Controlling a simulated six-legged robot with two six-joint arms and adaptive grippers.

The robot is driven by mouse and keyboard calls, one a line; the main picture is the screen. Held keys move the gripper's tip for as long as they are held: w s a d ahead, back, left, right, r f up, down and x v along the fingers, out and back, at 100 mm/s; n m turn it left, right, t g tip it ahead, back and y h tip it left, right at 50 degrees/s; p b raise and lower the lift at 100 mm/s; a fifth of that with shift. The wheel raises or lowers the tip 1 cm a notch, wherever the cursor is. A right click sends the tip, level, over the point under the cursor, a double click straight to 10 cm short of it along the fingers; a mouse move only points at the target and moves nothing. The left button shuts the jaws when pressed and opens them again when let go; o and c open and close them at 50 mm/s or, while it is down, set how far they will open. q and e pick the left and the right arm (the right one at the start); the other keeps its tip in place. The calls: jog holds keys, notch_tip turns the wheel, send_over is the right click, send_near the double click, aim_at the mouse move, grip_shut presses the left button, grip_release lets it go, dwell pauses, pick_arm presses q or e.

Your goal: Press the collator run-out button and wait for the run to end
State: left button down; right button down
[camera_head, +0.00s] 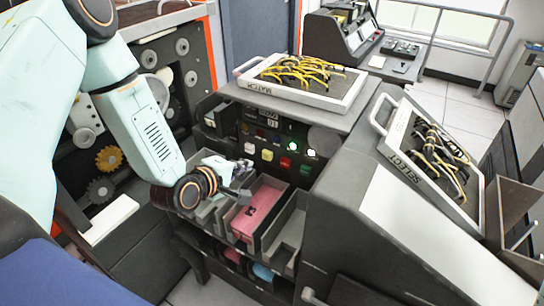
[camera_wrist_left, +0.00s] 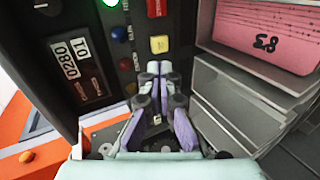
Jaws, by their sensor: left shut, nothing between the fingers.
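The collator's dark control panel (camera_head: 275,140) carries several coloured buttons and lamps, including a yellow button (camera_head: 267,155) and a red button (camera_head: 286,162). No label on them is readable, so I cannot tell which is the run-out button. My left gripper (camera_head: 243,192) is low in front of the panel, above the card pockets. In the left wrist view its fingers (camera_wrist_left: 160,68) are shut and empty, pointing at the panel. Their tips appear just below the yellow button (camera_wrist_left: 159,44); whether they touch is unclear. My right gripper is out of view.
A pink card deck (camera_head: 258,211) lies in a pocket close to my left gripper. Wired boards marked MATCH (camera_head: 300,80) and SELECT (camera_head: 435,155) sit on top. A counter reading 0280 01 (camera_wrist_left: 75,55) and a lit green lamp (camera_head: 311,153) are on the panel.

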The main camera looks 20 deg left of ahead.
aim_at(265, 157)
pick_arm(q)
jog(key=shift+n, duration=0.3)
jog(key=b+x, duration=0.4)
jog(key=x, duration=0.1)
jog(key=b+x, duration=0.2)
jog(key=x, duration=0.1)
jog(key=shift+w+a+f, duration=0.1)
jog(key=shift+a+f, duration=0.1)
jog(key=shift+a, duration=0.15)
jog(key=shift+w+a+f+b, duration=0.1)
jog(key=shift+w+f+b, duration=0.1)
jog(key=shift+w+b, duration=0.1)
jog(key=shift+w, duration=0.25)
jog(key=shift+w+d, duration=0.15)
jog(key=shift+d, duration=0.2)
jog(key=shift+a, duration=0.25)
